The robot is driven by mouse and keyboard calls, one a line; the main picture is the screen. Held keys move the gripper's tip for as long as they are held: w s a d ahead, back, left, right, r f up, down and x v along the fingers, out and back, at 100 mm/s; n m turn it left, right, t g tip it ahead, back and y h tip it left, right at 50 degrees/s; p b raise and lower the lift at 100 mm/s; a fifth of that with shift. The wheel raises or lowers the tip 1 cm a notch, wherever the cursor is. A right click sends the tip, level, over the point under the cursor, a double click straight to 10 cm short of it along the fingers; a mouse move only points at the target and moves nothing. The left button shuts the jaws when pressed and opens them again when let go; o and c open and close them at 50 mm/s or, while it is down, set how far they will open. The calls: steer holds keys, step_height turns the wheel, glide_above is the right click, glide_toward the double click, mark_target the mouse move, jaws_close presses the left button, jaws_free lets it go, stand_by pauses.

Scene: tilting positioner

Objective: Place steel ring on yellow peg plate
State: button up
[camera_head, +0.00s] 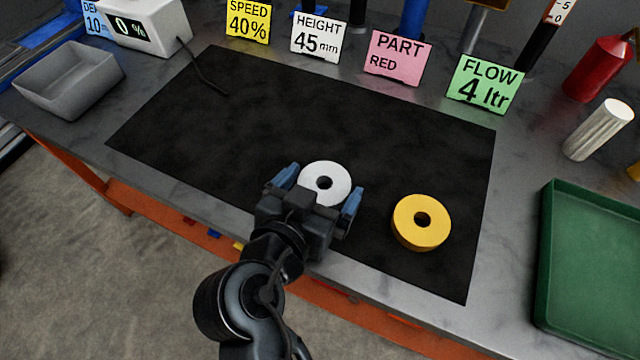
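A pale, whitish ring (337,181) with a dark centre hole is on the black mat, just beyond my gripper; it may be the steel ring. My gripper (319,189) is open, its two blue fingers spread left and right of the ring's near side. The gripper body hides the ring's near edge, and I cannot tell whether a finger touches it. A thick yellow disc (407,222) with a dark round centre lies flat on the mat to the right of my gripper. I see no upright peg on it.
The black mat (240,130) is mostly bare. A green tray (590,270) stands at right, a grey bin (72,75) at far left. A silver cylinder (598,130) and red bottle (598,68) stand at back right. Sign cards, including a pink one (397,58), line the back.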

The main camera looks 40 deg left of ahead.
steer(key=shift+r, duration=0.1)
steer(key=b+v, duration=0.1)
steer(key=v, duration=0.6)
steer(key=shift+r, duration=0.25)
steer(key=shift+s+d, duration=0.1)
steer(key=shift+s, duration=0.15)
steer(key=shift+f+b, duration=0.15)
steer(key=shift+b, duration=0.35)
steer(key=shift+f+b, duration=0.1)
steer(key=shift+b, duration=0.35)
steer(key=shift+a, duration=0.2)
steer(key=shift+x, duration=1.1)
steer(key=shift+p+x, duration=0.4)
steer(key=shift+x, duration=2.35)
steer(key=shift+d, duration=0.2)
